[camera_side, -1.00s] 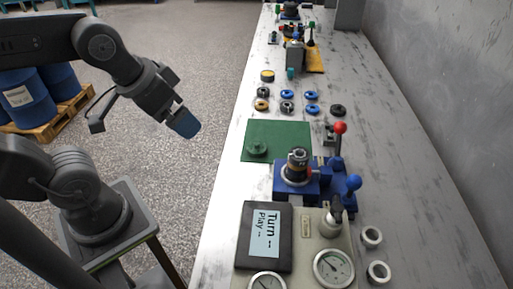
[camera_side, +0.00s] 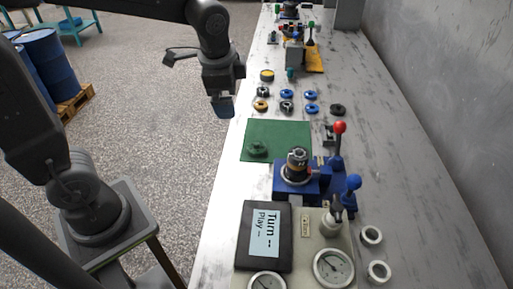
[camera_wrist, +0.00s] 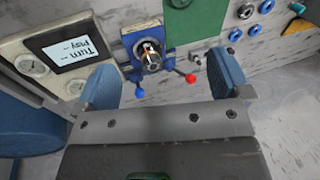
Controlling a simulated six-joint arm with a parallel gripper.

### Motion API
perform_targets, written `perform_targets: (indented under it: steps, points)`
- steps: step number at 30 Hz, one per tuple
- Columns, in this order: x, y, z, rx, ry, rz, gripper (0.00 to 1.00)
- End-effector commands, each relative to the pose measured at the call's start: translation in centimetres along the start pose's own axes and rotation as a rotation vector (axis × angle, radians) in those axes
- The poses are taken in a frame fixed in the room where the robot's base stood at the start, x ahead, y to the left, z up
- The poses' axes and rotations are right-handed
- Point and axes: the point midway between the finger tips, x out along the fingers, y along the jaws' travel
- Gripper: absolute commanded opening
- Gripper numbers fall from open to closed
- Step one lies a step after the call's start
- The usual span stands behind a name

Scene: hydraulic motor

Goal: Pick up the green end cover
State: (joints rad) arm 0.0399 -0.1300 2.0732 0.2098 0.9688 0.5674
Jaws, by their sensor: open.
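The green end cover (camera_side: 257,148) lies on the green mat (camera_side: 290,140), near the mat's left edge in the side view. It is a small round part, close in colour to the mat. My gripper (camera_side: 222,106) hangs in the air left of the bench edge, with its blue fingers pointing down. It is apart from the cover. In the wrist view the two blue fingers of my gripper (camera_wrist: 165,80) are spread, with nothing between them. The green mat (camera_wrist: 197,25) shows at the top there.
A blue vise (camera_side: 290,190) holds an upright motor part (camera_side: 298,165), with a red-knobbed lever (camera_side: 340,128) beside it. A tablet (camera_side: 265,235) and gauges stand in front. Several ring parts (camera_side: 287,107) lie beyond the mat. The bench's right side is largely clear.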

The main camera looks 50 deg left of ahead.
Motion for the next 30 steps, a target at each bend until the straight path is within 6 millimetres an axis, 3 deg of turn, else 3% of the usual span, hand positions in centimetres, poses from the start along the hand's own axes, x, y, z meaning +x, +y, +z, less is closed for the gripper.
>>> perform_targets:
  steps: [6, 13, 20, 30]
  points:
    - [6.8, -3.3, -4.5, 0.401, -0.153, 0.037, 0.95]
    - [14.0, -4.9, -7.4, 0.756, -0.272, 0.095, 0.95]
    - [17.4, -5.3, -8.1, 0.902, -0.317, 0.127, 0.95]
    - [22.8, -5.4, -6.2, 0.905, -0.319, 0.132, 0.95]
